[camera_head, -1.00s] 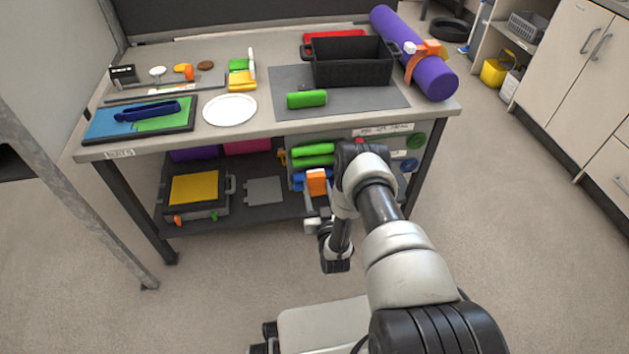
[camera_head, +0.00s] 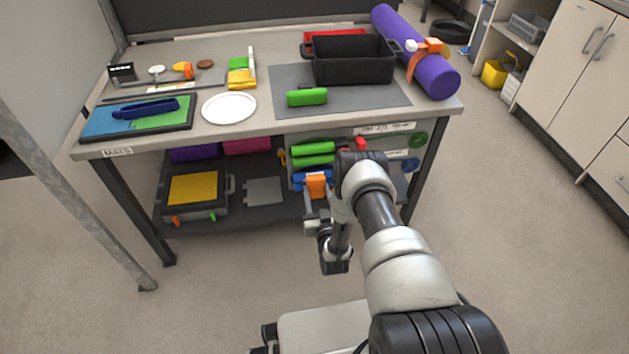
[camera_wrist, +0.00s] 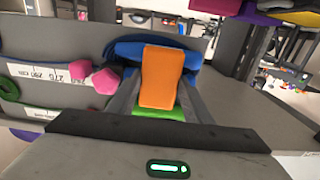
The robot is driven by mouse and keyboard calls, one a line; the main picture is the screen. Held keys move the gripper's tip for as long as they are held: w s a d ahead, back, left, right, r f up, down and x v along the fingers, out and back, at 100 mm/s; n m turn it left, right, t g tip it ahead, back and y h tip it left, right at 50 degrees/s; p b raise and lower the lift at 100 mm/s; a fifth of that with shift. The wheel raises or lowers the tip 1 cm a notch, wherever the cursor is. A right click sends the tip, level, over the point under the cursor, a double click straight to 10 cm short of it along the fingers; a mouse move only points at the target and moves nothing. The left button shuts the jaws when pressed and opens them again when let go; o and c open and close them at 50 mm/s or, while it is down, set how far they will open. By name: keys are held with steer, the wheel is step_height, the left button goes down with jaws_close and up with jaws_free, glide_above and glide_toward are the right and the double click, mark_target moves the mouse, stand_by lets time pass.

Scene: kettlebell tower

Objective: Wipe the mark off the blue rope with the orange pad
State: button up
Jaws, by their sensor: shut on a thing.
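The orange pad (camera_wrist: 160,75) is in my gripper (camera_wrist: 158,98), which is shut on it, in the wrist view. The pad also shows in the head view (camera_head: 316,187), below the table's front edge. The blue rope (camera_wrist: 185,55) lies right behind the pad in the wrist view, curving out on both sides of it. The rope also shows beside the pad in the head view (camera_head: 299,181). The pad overlaps the rope; I cannot tell whether they touch. No mark is visible on the rope's shown part; the pad hides its middle.
Green rolls (camera_head: 313,154) hang just above the rope. A pink hexagonal end (camera_wrist: 105,80) is left of the pad in the wrist view. The table (camera_head: 245,125) overhangs this area, with a lower shelf (camera_head: 250,215) at left. Open floor lies at right.

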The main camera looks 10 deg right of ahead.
mark_target(317, 183)
steer(key=shift+r, duration=0.15)
step_height(317, 183, up, 3)
steer(key=shift+w+f+p, duration=0.1)
steer(key=shift+p, duration=1.05)
steer(key=shift+f, duration=0.1)
steer(key=shift+f+b, duration=1.2)
steer(key=shift+f, duration=0.4)
steer(key=shift+r, duration=0.1)
steer(key=shift+r, duration=0.15)
step_height(317, 183, up, 3)
steer(key=p, duration=0.2)
steer(key=shift+w+p, duration=0.15)
steer(key=shift+p, duration=0.15)
